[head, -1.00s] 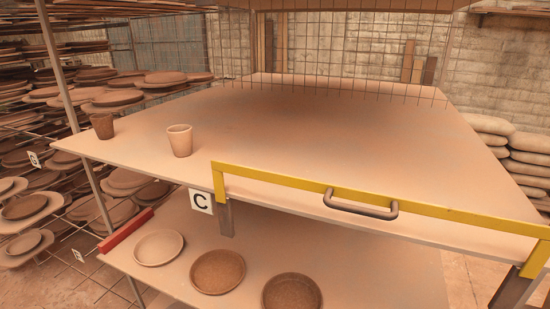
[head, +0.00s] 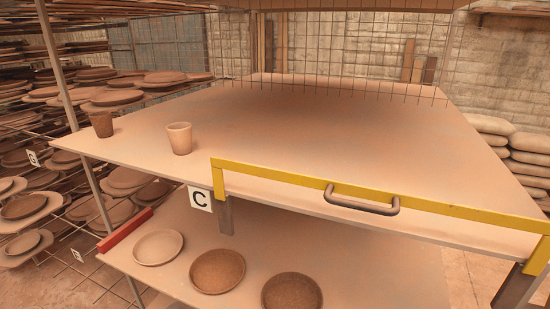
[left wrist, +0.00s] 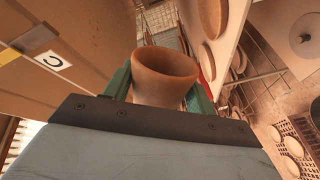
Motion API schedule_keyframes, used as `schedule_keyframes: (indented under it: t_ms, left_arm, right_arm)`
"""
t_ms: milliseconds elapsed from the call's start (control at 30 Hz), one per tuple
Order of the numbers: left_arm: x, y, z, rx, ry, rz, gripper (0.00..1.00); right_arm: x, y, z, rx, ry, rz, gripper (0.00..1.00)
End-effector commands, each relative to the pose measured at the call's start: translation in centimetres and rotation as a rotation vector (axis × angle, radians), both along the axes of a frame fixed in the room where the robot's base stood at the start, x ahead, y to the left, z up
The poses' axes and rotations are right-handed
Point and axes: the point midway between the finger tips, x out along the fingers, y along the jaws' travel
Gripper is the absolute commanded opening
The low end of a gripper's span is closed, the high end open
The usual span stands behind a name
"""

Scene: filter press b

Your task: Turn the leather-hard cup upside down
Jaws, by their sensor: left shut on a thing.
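In the left wrist view a brown clay cup (left wrist: 165,66) sits between the green fingers of my left gripper (left wrist: 160,88). The gripper is shut on it. The cup's wide open rim points toward the top of that picture and its narrower end is toward the palm, partly hidden by the gripper body. I cannot tell its tilt in the room. Neither gripper shows in the head view.
The upper board (head: 330,130) is mostly clear right of the cups. A yellow bar (head: 290,180) with a dark handle (head: 361,203) runs along its front edge. Below, several bowls stand on a lower shelf (head: 350,280). Racks of clay ware fill the left. Sacks (head: 530,165) lie right.

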Motion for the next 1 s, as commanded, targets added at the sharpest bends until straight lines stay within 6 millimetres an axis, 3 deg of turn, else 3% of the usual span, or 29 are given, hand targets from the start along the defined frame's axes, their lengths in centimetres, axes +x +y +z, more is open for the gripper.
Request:
schedule_keyframes:
  t_ms: [67, 600, 900, 1000]
  left_arm:
    - [0.03, 0.01, 0.49, 0.074, 0.002, 0.001, 0.31]
    - [0.01, -0.05, 0.08, 0.486, 0.009, 0.0, 0.31]
    - [0.01, -0.01, 0.08, 0.501, 0.008, 0.0, 0.31]
    - [0.02, -0.02, 0.06, 0.422, 0.006, -0.001, 0.31]
  right_arm:
    - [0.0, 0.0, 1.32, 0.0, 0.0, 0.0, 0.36]
    - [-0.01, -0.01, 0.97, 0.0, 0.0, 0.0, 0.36]
    - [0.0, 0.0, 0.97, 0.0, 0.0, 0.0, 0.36]
    - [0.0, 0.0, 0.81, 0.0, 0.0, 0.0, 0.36]
